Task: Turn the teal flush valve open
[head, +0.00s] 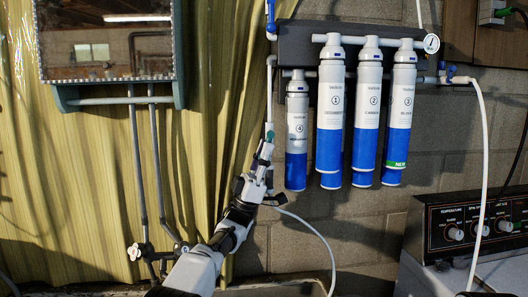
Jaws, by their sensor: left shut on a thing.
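The teal flush valve (266,149) shows as a small teal piece on the vertical white pipe, left of the filter cartridges. My left gripper (262,160) reaches up to it from below and is shut on it. The fingers cover part of the valve, so its exact angle cannot be told. My right gripper is not in view.
White and blue filter cartridges (331,115) hang from a dark bracket (295,43) just right of my gripper. A blue valve (271,28) sits higher on the pipe, another blue valve (449,70) at right. A control box (470,225) stands lower right.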

